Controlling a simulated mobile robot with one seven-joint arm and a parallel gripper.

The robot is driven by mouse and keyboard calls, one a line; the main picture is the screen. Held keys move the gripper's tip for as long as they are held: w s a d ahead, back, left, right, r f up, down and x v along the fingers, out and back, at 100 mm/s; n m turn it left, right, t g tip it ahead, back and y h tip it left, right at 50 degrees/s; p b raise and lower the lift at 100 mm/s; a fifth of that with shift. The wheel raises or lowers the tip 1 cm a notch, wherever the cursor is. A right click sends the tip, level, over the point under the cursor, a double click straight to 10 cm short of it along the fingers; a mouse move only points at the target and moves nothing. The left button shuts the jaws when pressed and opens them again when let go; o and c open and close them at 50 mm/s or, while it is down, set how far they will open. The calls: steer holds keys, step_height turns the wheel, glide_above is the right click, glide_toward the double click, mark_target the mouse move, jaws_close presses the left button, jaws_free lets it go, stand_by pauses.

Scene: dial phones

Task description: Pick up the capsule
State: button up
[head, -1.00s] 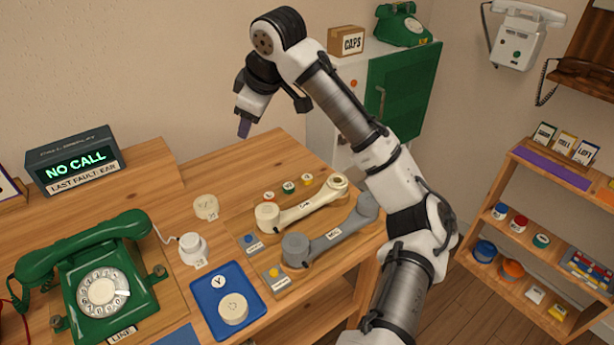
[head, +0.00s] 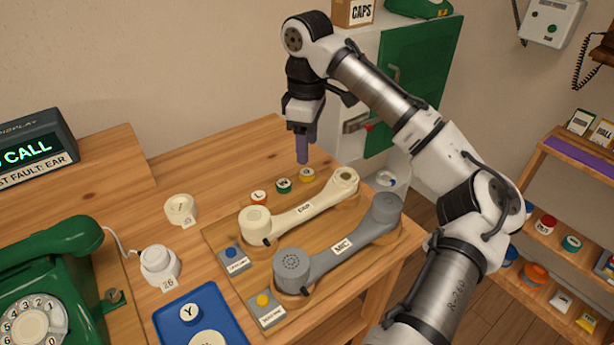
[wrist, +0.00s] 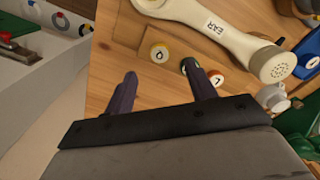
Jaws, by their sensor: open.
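Nothing in view is labelled as a capsule, so I cannot tell for certain which piece it is. Three small round lettered pieces lie on the wooden table: red-rimmed L (head: 259,198), green (head: 284,186) and yellow (head: 307,175). In the wrist view they are the red L (wrist: 216,78), the green one (wrist: 188,66), partly covered by a finger, and the yellow one (wrist: 159,52). A white cylinder marked 26 (head: 158,262) and a cream round piece marked 35 (head: 180,209) stand farther left. My gripper (head: 303,160) is open and empty, pointing down above the table, behind the yellow piece.
A cream EAR handset (head: 300,208) and a grey MIC handset (head: 340,245) lie on a board in front of the pieces. A green dial phone (head: 55,270) and a blue Y tray (head: 170,318) are at left. A green-doored cabinet (head: 427,80) stands behind.

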mark_target(307, 172)
steer(key=shift+f, duration=3.4)
steer(key=c, duration=1)
steer(key=shift+r, duration=0.15)
